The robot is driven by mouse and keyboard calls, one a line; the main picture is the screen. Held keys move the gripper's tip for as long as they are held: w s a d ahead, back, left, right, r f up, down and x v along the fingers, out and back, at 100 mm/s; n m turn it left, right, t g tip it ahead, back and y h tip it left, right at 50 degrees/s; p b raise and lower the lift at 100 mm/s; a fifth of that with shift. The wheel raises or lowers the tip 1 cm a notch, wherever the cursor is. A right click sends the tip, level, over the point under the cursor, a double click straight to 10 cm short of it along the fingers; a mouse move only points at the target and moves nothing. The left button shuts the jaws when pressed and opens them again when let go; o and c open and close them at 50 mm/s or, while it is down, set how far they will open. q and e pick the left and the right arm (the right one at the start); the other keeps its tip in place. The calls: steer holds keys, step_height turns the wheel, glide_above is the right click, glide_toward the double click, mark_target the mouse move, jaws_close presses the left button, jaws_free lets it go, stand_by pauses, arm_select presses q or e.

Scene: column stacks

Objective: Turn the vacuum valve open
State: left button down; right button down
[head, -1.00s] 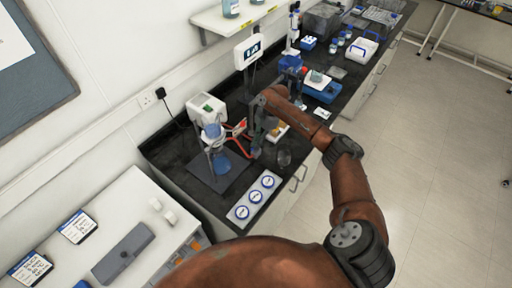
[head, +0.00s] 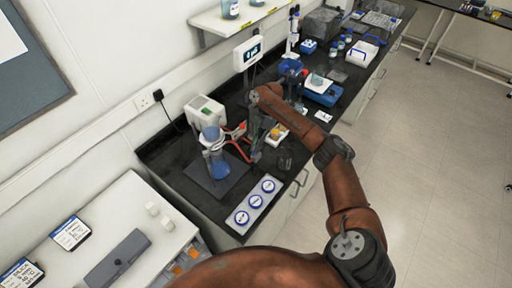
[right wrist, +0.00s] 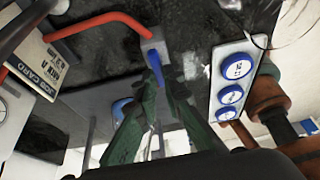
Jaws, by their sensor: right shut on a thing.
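The vacuum valve has a blue lever (right wrist: 154,63) on a small grey block (right wrist: 150,40) where the red tube (right wrist: 95,24) ends, in the right wrist view. My right gripper (right wrist: 163,72) has its green fingers on either side of the blue lever and is shut on it. In the head view my right gripper (head: 255,148) points down beside the end of the red tube (head: 237,149), and my own arm hides part of it. The blue-tinted flask (head: 218,165) stands left of the gripper. My left gripper is out of view.
A white pump box (head: 205,110) stands behind the flask. A pale strip with several blue-topped round pieces (head: 256,203) lies at the bench's front edge. A clear glass vessel (head: 285,160) stands right of the gripper. Further right is a blue device (head: 322,95).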

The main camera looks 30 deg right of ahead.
steer(key=c, duration=2)
jaws_free()
steer(key=shift+c, duration=0.2)
steer(key=v, duration=1.2)
